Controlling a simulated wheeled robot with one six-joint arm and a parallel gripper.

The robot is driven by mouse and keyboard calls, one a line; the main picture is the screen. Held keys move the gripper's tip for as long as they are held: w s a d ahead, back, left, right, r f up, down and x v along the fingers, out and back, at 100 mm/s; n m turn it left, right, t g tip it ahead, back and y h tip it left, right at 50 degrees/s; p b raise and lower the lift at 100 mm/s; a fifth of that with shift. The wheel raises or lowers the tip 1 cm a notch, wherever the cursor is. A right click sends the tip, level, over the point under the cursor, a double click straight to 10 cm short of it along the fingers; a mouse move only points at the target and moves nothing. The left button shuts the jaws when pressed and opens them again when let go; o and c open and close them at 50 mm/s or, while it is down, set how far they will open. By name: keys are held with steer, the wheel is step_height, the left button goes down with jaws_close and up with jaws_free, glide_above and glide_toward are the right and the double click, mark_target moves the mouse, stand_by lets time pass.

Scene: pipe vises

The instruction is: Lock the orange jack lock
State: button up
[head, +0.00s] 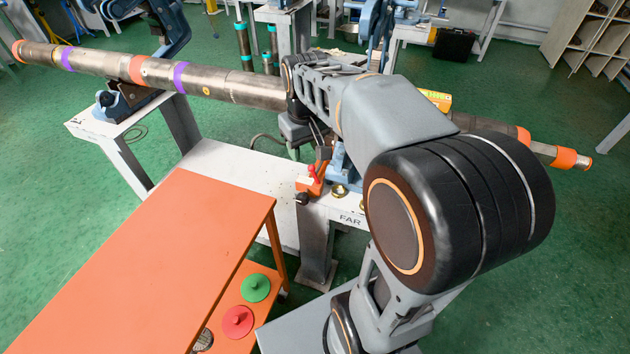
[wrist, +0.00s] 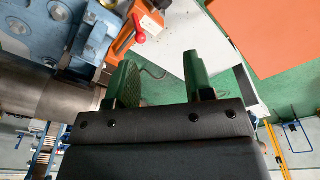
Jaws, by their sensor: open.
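The orange jack lock (head: 310,184) sits on the white bench beside the pipe, with a red knob on top and a dark round end at its lower left. In the wrist view the orange lock (wrist: 152,22) is at the top centre, its red-tipped lever (wrist: 139,36) pointing down towards the fingers. My gripper (wrist: 160,75) is open and empty, its green fingers apart, below and apart from the lever in that picture. In the head view my arm hides much of the area behind the lock, and the fingertips cannot be made out.
A long metal pipe (head: 205,83) with coloured bands runs behind the lock. A blue vise (wrist: 60,32) stands beside the lock in the wrist view. An orange table (head: 150,265) is at the front left, with a green disc (head: 255,288) and red disc (head: 238,321) on its lower shelf.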

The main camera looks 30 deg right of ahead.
steer(key=g+b, duration=0.1)
steer(key=b, duration=0.1)
glide_above(315, 173)
steer(key=a, duration=0.1)
steer(key=f, duration=0.2)
steer(key=f+b, duration=0.1)
steer(key=f, duration=0.3)
steer(key=f+b, duration=0.1)
steer(key=f, duration=0.4)
steer(key=f+b, duration=0.1)
steer(key=f, duration=0.3)
steer(key=shift+w+d+f+b, duration=0.25)
steer(key=shift+w+f+b, duration=0.1)
steer(key=shift+w+b, duration=0.05)
steer(key=c, duration=0.8)
steer(key=shift+s+d+t+y+b, duration=0.15)
steer(key=shift+s+t+y+b, duration=0.05)
steer(key=shift+t+y+b, duration=0.25)
steer(key=shift+s+d+t+y+b, duration=0.15)
steer(key=shift+t+y+b, duration=0.2)
steer(key=shift+y+b, duration=0.15)
steer(key=shift+r+t+y, duration=0.2)
steer(key=shift+t+y, duration=0.05)
steer(key=shift+t, duration=0.05)
steer(key=shift+c, duration=0.2)
